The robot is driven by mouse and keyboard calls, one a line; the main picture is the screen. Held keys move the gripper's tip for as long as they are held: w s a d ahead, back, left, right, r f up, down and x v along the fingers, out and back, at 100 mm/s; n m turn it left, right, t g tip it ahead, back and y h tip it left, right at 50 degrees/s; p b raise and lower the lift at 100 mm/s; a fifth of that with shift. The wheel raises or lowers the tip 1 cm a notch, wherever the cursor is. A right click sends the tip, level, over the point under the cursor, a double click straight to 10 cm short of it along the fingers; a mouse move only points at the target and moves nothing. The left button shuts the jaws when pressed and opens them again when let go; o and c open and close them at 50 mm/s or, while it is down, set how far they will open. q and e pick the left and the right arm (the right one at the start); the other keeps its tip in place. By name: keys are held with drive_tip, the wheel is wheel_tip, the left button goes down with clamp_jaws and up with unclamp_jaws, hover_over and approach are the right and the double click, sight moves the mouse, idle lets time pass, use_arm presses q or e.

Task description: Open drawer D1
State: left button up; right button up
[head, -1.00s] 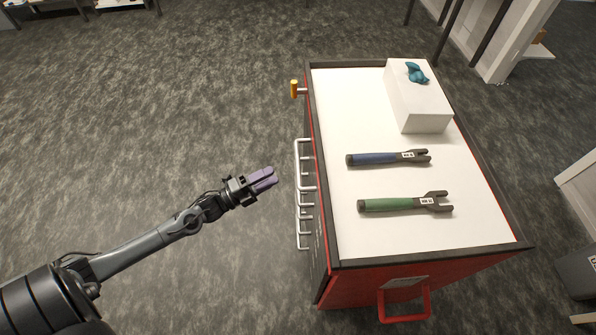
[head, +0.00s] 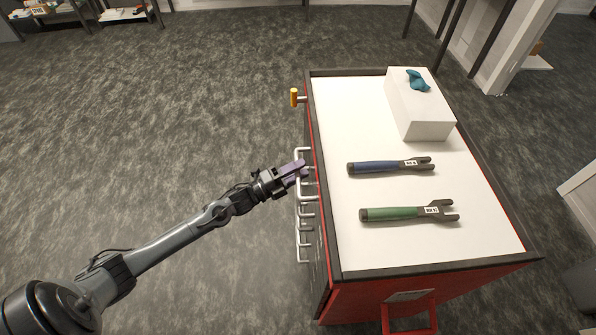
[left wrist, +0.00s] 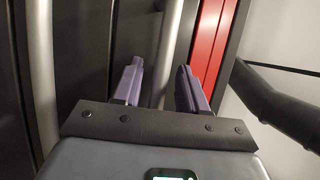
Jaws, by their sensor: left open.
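The red and dark tool cabinet (head: 350,295) has several silver bar handles on its left face; no drawer label is readable, so I cannot tell which is D1. My left gripper (head: 302,170), with purple fingers, is open at the upper handles. In the left wrist view, its two fingers (left wrist: 160,85) stand apart with one silver handle bar (left wrist: 170,45) lying between them in the picture; contact is not clear. A second handle bar (left wrist: 42,70) runs to the left of the fingers. The drawers look closed. My right gripper is not in view.
On the white cabinet top lie a blue-handled tool (head: 375,167), a green-handled tool (head: 392,213) and a white box (head: 418,110) with a teal object (head: 417,82) on it. A yellow-ended peg (head: 294,97) sticks out at the far left corner. The floor left of the cabinet is clear.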

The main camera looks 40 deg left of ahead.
use_arm(q)
clamp_jaws()
idle(0.3)
idle(0.3)
